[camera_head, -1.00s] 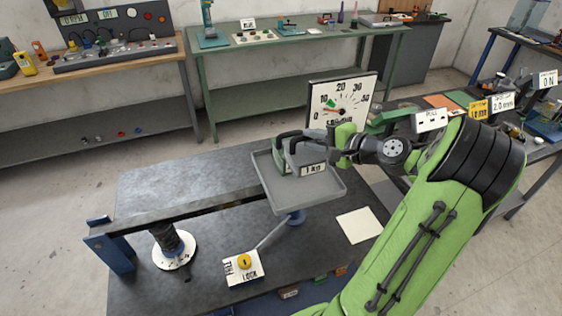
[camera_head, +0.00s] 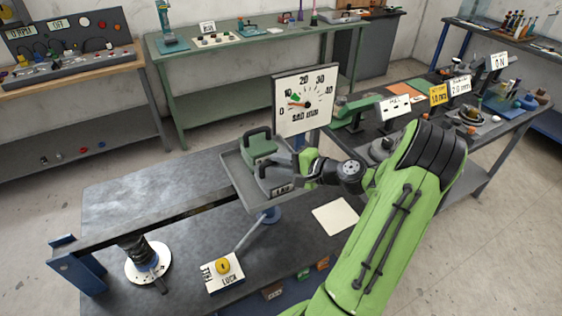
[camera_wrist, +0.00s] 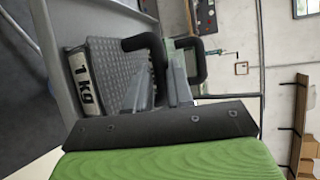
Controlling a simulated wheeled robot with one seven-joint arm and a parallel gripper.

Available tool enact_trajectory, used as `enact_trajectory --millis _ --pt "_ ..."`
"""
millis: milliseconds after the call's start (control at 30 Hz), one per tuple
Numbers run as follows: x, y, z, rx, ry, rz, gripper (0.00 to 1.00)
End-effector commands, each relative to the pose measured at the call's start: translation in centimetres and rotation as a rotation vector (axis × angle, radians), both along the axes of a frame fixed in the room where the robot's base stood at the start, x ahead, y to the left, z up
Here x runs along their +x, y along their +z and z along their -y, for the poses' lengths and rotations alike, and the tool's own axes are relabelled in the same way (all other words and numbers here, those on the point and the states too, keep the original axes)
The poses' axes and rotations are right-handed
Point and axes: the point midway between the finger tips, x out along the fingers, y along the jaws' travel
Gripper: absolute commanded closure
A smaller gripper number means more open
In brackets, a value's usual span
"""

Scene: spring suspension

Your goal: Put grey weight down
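The grey weight (camera_head: 277,181), labelled 1 kg, is in the grey tray (camera_head: 238,176), at its right side. In the wrist view, the grey weight (camera_wrist: 112,70) shows its textured top, label and black handle. My gripper (camera_head: 293,165) is at this handle; in the wrist view, my gripper's two fingers (camera_wrist: 160,82) lie either side of it and look closed on it. The weight appears to rest on the tray floor, but its underside is hidden. A green weight (camera_head: 259,149) with a dark handle stands in the tray just behind it.
A lock block with a yellow knob (camera_head: 222,266) and a spring on a white disc (camera_head: 147,263) are on the bench. A blank pale sheet (camera_head: 336,216) lies right of the tray.

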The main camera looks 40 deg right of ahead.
Motion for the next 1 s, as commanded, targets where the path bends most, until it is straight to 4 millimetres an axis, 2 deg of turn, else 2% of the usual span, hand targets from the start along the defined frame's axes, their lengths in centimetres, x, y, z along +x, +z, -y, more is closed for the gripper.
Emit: enact_trajectory --millis 33,133,467,567,800,1000 --pt "0.0 0.0 0.0 0.0 0.0 0.0 0.71" --pt "0.0 0.0 0.0 0.0 0.0 0.0 0.56" --pt "-0.3 0.4 0.1 -0.001 -0.002 0.0 0.56" --pt "-2.0 0.9 0.6 -0.002 -0.005 -0.001 0.56" --pt "-8.1 2.8 1.9 -0.001 -0.006 -0.001 0.56" --pt "-10.9 3.7 2.5 0.0 -0.002 0.001 0.56"
